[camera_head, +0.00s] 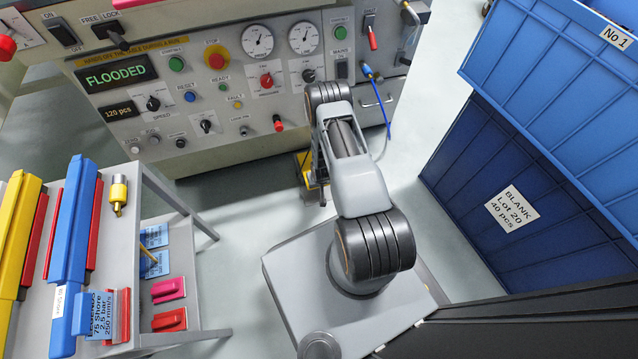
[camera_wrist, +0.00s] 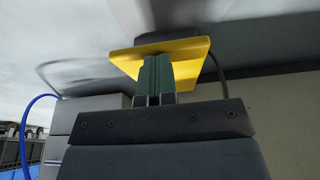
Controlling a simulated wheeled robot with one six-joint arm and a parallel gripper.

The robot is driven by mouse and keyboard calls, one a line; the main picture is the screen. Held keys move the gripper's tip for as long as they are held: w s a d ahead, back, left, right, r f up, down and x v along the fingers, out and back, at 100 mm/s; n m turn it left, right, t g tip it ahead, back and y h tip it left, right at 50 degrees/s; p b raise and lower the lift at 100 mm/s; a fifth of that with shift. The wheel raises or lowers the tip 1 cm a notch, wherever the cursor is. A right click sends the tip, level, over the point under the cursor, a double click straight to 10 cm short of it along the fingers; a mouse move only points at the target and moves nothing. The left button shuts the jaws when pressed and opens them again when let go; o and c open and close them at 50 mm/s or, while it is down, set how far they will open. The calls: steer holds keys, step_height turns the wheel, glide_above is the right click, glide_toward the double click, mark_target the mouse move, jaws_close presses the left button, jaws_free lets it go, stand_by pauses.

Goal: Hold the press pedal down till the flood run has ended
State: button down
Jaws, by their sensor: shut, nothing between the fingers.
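The press pedal (camera_wrist: 190,48) is a yellow plate in the wrist view. My gripper (camera_wrist: 157,60) is shut and empty, its two dark green fingers side by side. Their tips meet or overlap the yellow plate; how far the pedal is pressed I cannot tell. In the head view the yellow pedal (camera_head: 303,161) shows low at the foot of the press, mostly hidden behind my arm. The press display (camera_head: 116,76) reads "FLOODED" in green.
The press panel (camera_head: 215,130) carries knobs, buttons and two gauges. A rack (camera_head: 150,210) with yellow and blue squeegee-like bars stands at left. Blue crates (camera_head: 520,150) stand at right, one labelled "BLANK Lot 20". A blue hose (camera_head: 381,100) hangs beside the press.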

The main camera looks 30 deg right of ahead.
steer(key=s+p+v, duration=0.1)
steer(key=p+v, duration=0.3)
steer(key=v, duration=0.7)
steer(key=shift+a+r+p, duration=0.15)
steer(key=shift+r+p, duration=0.1)
steer(key=shift+p, duration=0.15)
steer(key=shift+s, duration=0.15)
steer(key=w+a+r+n+p, duration=0.2)
steer(key=r+p, duration=0.6)
steer(key=r, duration=1.2)
steer(key=w+a+r+m+p, duration=0.1)
steer(key=w+r+p, duration=0.45)
steer(key=r, duration=1.55)
steer(key=s+a+r+p, duration=0.2)
steer(key=s+r+p, duration=0.3)
steer(key=r, duration=0.7)
steer(key=s+a+r+n+p, duration=0.1)
steer(key=s+r+p, duration=0.5)
steer(key=r, duration=0.6)
steer(key=s+a+r+p, duration=0.3)
steer(key=s+r+p, duration=0.3)
steer(key=r, duration=0.6)
steer(key=shift+s+r+t+y, duration=0.2)
steer(key=shift+t+y, duration=0.1)
steer(key=shift+y, duration=0.1)
